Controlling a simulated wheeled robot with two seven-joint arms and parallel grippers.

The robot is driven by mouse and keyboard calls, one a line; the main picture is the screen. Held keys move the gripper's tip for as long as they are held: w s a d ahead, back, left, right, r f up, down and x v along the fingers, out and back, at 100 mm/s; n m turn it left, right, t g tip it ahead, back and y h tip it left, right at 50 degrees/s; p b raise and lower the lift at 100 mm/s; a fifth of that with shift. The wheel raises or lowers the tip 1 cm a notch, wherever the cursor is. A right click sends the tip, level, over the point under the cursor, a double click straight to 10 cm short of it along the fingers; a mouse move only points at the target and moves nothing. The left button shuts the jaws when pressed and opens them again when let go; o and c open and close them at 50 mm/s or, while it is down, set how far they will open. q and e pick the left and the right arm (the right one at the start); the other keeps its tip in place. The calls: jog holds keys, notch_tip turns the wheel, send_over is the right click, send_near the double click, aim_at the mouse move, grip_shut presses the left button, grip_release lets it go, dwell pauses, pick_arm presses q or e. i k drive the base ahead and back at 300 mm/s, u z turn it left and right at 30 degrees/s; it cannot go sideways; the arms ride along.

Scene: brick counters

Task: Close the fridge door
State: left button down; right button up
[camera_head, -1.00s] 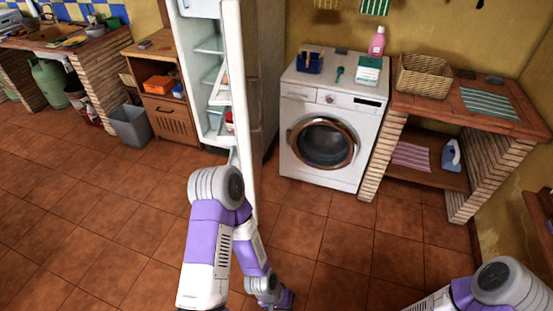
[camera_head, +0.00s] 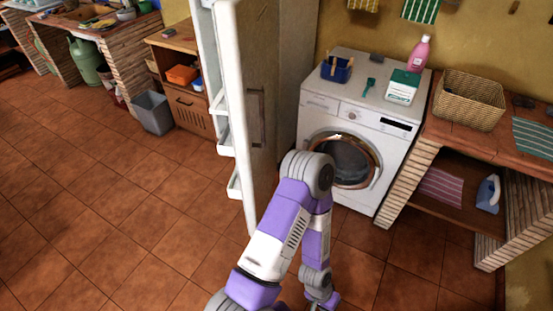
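The fridge door (camera_head: 257,75) stands open, swung out toward me. Its long white edge (camera_head: 234,110) faces me, with door shelves on the left and a grey-brown outer face with a vertical handle (camera_head: 256,118) on the right. The fridge's inside is mostly hidden behind the door; its side (camera_head: 298,60) shows right of it. My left arm bends up and then down on the right of the door, beside its outer face. My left gripper (camera_head: 326,303) is low at the bottom edge, mostly cut off, so its fingers cannot be made out. My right gripper is out of view.
A washing machine (camera_head: 383,135) stands right of the fridge, close behind my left arm. A brick counter (camera_head: 480,138) with a basket (camera_head: 469,98) is further right. A grey bin (camera_head: 153,113) and wooden cabinet (camera_head: 191,112) stand left. The tiled floor at left is clear.

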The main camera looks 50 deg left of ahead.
aim_at(245, 30)
jog(key=u, duration=0.6)
jog(key=i, duration=0.7)
jog(key=u, duration=0.85)
jog(key=i, duration=0.5)
jog(key=z, duration=0.05)
